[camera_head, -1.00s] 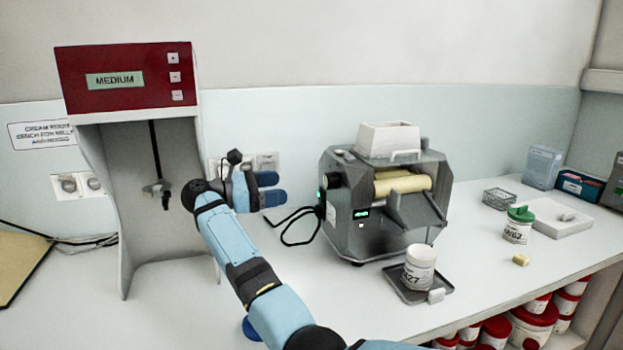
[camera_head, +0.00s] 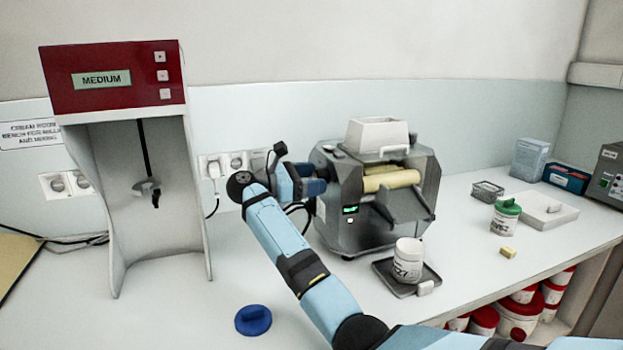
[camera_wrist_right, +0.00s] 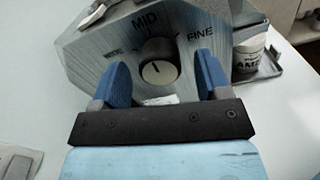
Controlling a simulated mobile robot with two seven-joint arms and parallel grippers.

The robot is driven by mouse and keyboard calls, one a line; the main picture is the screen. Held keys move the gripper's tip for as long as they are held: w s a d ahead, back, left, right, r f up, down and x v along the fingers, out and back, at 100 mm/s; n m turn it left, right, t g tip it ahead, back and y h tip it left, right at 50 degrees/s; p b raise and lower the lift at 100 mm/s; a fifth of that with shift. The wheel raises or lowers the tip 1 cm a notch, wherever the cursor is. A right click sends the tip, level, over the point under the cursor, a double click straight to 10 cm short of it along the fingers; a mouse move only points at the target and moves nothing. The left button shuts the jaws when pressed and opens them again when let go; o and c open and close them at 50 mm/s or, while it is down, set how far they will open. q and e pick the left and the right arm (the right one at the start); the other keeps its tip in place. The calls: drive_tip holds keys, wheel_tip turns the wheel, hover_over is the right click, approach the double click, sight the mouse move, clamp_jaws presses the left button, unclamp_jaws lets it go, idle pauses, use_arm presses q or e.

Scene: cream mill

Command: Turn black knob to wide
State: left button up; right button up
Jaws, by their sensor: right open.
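The grey mill (camera_head: 345,215) stands on the bench in the head view. In the right wrist view its side panel shows the black knob (camera_wrist_right: 158,70), with printed marks MID above, FINE at the right and a partly blurred word at the left. A short pale line shows on the knob face; which mark it points to I cannot tell for sure. My right gripper (camera_head: 314,180) is at the mill's left side. It is open, its blue fingers (camera_wrist_right: 163,72) on either side of the knob, with gaps visible. In the head view the gripper hides the knob. My left gripper is not in view.
A red-topped mixer (camera_head: 115,78) reading MEDIUM stands at the left. A blue lid-like disc (camera_head: 253,320) lies in front. A white jar (camera_head: 408,260) stands on a dark tray (camera_head: 382,268) before the mill.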

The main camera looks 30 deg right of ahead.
drive_tip(key=c, duration=0.9)
drive_tip(key=shift+n, duration=1.4)
drive_tip(key=n, duration=0.3)
drive_tip(key=shift+a+n, duration=0.1)
drive_tip(key=shift+n, duration=0.2)
drive_tip(key=n+p, duration=0.2)
drive_tip(key=n, duration=0.3)
drive_tip(key=shift+n, duration=0.3)
drive_tip(key=o, duration=0.9)
